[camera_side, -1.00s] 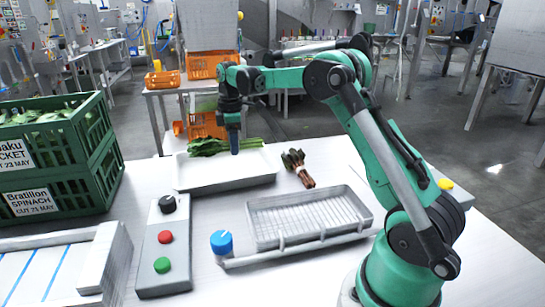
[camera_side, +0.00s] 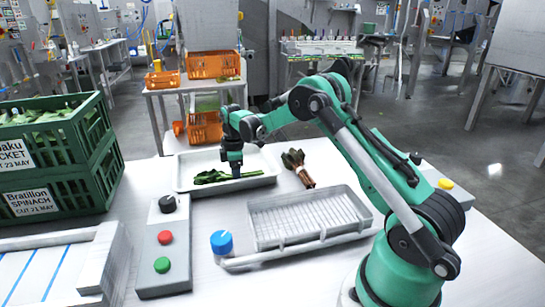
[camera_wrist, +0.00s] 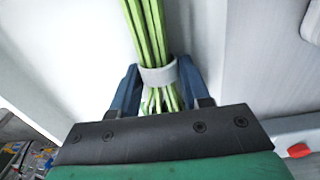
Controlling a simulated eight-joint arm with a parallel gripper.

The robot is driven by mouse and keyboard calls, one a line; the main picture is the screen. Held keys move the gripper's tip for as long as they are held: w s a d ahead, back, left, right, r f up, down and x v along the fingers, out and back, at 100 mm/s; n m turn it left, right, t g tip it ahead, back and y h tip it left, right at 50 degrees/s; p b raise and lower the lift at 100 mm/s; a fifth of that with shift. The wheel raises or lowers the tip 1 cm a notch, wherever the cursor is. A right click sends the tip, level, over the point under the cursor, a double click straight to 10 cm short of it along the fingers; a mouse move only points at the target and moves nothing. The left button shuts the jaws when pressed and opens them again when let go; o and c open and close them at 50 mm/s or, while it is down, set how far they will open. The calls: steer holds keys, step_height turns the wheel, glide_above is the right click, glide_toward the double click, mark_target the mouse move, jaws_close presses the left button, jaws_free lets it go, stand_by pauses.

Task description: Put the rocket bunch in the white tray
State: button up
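The rocket bunch (camera_side: 212,177) has green leaves and pale green stems. A white band (camera_wrist: 158,75) wraps its stems in the wrist view. My gripper (camera_side: 236,176) points down inside the outline of the white tray (camera_side: 184,160), with the leaves reaching out to its left. In the wrist view my gripper's blue fingers (camera_wrist: 158,84) lie on both sides of the band, close against it, shut on the bunch. The bunch is low in the tray. I cannot tell whether it rests on the tray floor.
A bunch with reddish-brown stems (camera_side: 299,168) lies right of the tray. A grey wire-bottomed basin (camera_side: 260,245) with a blue knob (camera_side: 221,242) is in front. A button box (camera_side: 150,240) stands front left, green crates (camera_side: 75,155) at far left.

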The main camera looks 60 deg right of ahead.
steer(key=o, duration=0.4)
steer(key=shift+o, duration=0.2)
step_height(320, 180, up, 12)
steer(key=s+a+r+m+t, duration=0.2)
steer(key=s+a+r, duration=0.15)
steer(key=a, duration=0.25)
steer(key=s+a+f+m+t, duration=0.2)
steer(key=s+a+m+t, duration=0.3)
steer(key=s+a, duration=0.6)
steer(key=shift+s+f+m, duration=0.15)
steer(key=shift+s+m, duration=0.2)
steer(key=shift+m, duration=0.65)
